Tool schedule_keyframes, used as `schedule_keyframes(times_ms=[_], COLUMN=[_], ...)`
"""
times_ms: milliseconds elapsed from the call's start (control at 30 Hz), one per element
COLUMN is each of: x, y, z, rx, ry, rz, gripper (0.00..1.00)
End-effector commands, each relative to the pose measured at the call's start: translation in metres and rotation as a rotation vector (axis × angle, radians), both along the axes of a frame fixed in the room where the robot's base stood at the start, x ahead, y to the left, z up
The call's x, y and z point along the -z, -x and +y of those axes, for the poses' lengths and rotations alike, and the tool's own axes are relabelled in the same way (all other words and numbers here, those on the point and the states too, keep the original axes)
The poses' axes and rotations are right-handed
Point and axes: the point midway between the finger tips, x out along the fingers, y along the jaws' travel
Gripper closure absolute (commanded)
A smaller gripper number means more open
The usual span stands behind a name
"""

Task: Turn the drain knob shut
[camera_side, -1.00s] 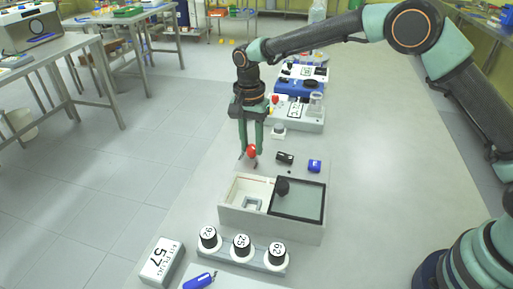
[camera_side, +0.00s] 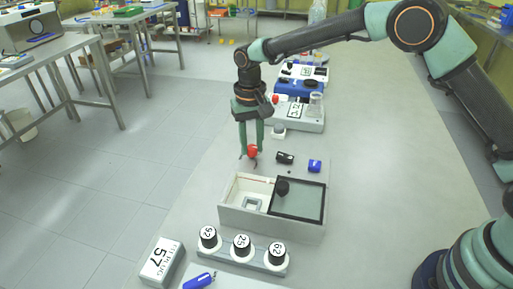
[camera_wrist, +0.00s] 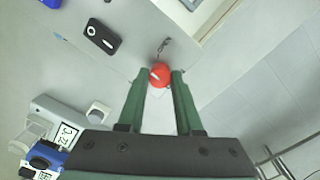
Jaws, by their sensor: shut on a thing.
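A red round knob (camera_side: 252,151) is between the fingertips of my gripper (camera_side: 251,155), just behind the white box. In the wrist view the red knob (camera_wrist: 160,75) carries a short white line, and a thin dark metal piece shows just past it. My gripper (camera_wrist: 161,78) points down and its green fingers are shut on the knob from both sides. I cannot tell from its look alone that this is the drain knob, and what it is mounted on is hidden.
A white box (camera_side: 228,213) with an open compartment and a dark-framed lid stands in front. A black block (camera_side: 285,158) and a blue block (camera_side: 315,166) lie to the right. Equipment (camera_side: 303,112) stands behind my gripper.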

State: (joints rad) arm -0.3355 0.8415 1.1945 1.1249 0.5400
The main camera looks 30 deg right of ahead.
Motion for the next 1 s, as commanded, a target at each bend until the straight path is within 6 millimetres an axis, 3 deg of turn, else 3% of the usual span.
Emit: schedule_keyframes(times_ms=[600,1000], x=[-0.0005,-0.0002], y=[0.0007,0.0012], z=[0.0032,0.0039], rx=[-0.573,-0.801], ry=[-0.012,-0.013], rz=[-0.02,-0.027], gripper=[1.0,1.0])
